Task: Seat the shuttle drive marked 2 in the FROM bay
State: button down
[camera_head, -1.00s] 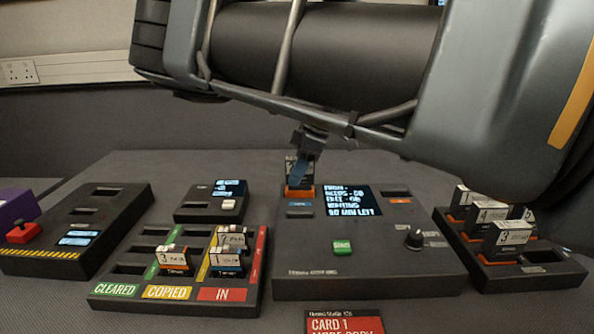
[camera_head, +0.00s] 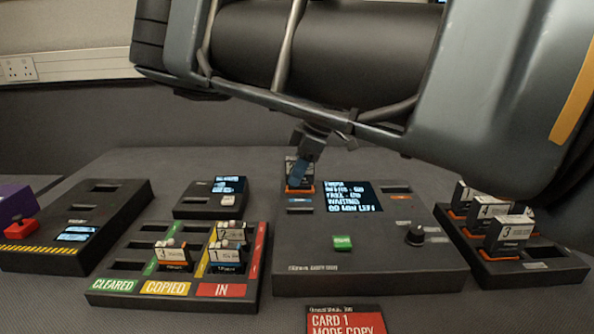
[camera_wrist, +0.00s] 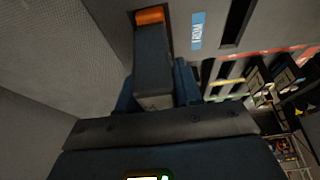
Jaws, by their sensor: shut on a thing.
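My gripper (camera_head: 300,174) is shut on a dark shuttle drive (camera_head: 291,170) with an orange lower end, at the back left bay of the large deck (camera_head: 370,272). The drive stands roughly upright there; I cannot tell whether it is fully down. In the wrist view the drive (camera_wrist: 152,62) sits between my blue fingers, with its orange end towards the deck, beside the blue FROM label (camera_wrist: 197,30). Its number is not legible in either view. The deck's screen (camera_head: 353,197) is lit, and a green start button (camera_head: 342,242) sits below it.
A tray (camera_head: 100,294) marked CLEARED, COPIED and IN holds several drives at left. A rack (camera_head: 540,268) with several drives, two marked 3 and 4, stands at right. A red card (camera_head: 345,322) lies in front. A dark unit (camera_head: 80,225) is at far left.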

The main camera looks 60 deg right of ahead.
dwell(0.3)
jog(key=shift+c, duration=1.8)
grip_release()
jog(key=shift+r+p, duration=2)
jog(key=shift+r, duration=1.8)
